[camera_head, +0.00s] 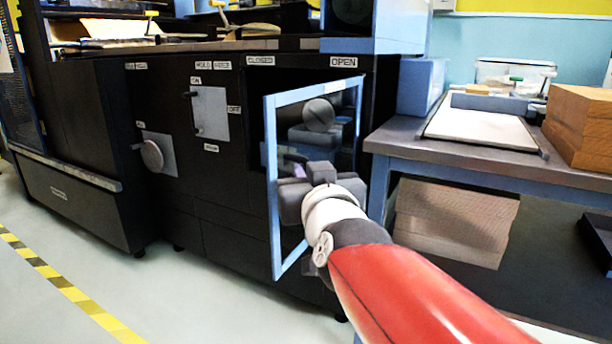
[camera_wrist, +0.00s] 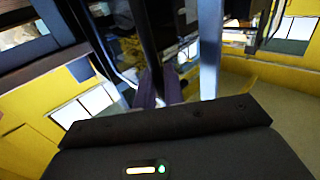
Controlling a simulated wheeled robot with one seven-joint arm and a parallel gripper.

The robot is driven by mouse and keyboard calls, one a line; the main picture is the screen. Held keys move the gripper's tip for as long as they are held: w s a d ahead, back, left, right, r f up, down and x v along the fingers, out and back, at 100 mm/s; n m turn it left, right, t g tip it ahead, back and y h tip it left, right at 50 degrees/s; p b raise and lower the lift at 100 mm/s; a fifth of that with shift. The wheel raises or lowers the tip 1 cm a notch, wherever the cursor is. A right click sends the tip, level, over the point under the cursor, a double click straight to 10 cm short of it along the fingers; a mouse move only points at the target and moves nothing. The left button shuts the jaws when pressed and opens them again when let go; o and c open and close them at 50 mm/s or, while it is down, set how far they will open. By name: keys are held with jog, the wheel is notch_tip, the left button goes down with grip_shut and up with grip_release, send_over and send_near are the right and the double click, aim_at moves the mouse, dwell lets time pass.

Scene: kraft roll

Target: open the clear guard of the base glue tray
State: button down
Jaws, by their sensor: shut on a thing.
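The clear guard (camera_head: 270,180) is a see-through panel in a light blue frame on the black machine front. It stands at an angle to the front, with its left edge swung out. A round grey part (camera_head: 319,115) shows through or behind it. My gripper (camera_head: 292,172) is at the guard's middle, shut on it, but my wrist hides the exact grip point. In the wrist view the fingers (camera_wrist: 160,88) show dark and purplish beside a pale upright bar (camera_wrist: 210,50), perhaps the guard's frame. I cannot make out the glue tray.
CLOSED (camera_head: 261,60) and OPEN (camera_head: 343,62) labels sit above the guard. A lever panel (camera_head: 211,112) and a round knob (camera_head: 152,155) are to the left. A blue-framed table (camera_head: 470,155) with a cardboard-coloured stack (camera_head: 582,125) stands close on the right. Floor (camera_head: 190,295) is clear at left.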

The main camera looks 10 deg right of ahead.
jog(key=shift+d+r, duration=0.1)
jog(key=shift+d, duration=0.05)
jog(key=c, duration=1.6)
grip_release()
jog(key=shift+w, duration=0.1)
jog(key=s, duration=0.7)
jog(key=shift+s+d+p, duration=0.3)
jog(key=shift+s+d, duration=0.05)
jog(key=shift+s, duration=0.05)
